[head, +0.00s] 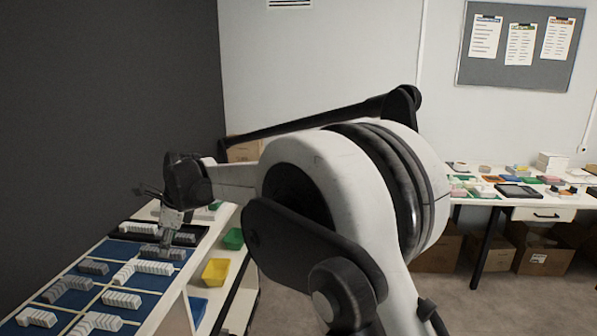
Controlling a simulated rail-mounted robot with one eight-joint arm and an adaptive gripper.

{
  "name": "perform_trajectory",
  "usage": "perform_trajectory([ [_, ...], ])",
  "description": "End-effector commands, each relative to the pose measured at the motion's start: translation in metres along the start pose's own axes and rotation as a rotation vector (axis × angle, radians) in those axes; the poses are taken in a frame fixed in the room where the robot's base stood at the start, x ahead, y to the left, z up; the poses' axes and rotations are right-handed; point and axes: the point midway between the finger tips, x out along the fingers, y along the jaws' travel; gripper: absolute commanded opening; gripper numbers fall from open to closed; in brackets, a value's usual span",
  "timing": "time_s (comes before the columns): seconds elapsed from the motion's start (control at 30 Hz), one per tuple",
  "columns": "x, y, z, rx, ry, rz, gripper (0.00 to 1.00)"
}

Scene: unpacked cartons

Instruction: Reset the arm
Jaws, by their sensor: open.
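My arm fills the middle of the head view and reaches left. My gripper (165,243) is at the arm's far end, pointing down above the back part of a blue sorting surface (150,281) with white dividers. The gripper is small in the picture. It is open, and I cannot make out anything held between its fingers. Several pale grey ribbed pieces (121,299) lie in the blue compartments close to it. I cannot tell whether the fingertips touch the piece just below them.
A black tray (124,229) lies behind the gripper. A yellow bin (215,272) and a green bin (233,239) sit on a lower shelf right of the surface. A dark wall (100,100) stands close on the left. A cluttered white table (484,199) is at the far right.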

Motion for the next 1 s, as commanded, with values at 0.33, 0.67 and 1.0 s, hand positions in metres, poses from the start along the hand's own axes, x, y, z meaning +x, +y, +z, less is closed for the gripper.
perform_trajectory([
  [0.33,-0.112,0.013,-0.107,-0.285,0.062,-0.098,0.45],
  [0.67,-0.194,0.060,-0.203,-0.562,0.158,-0.163,0.45],
  [1.0,-0.250,0.136,-0.293,-0.845,0.288,-0.188,0.45],
])
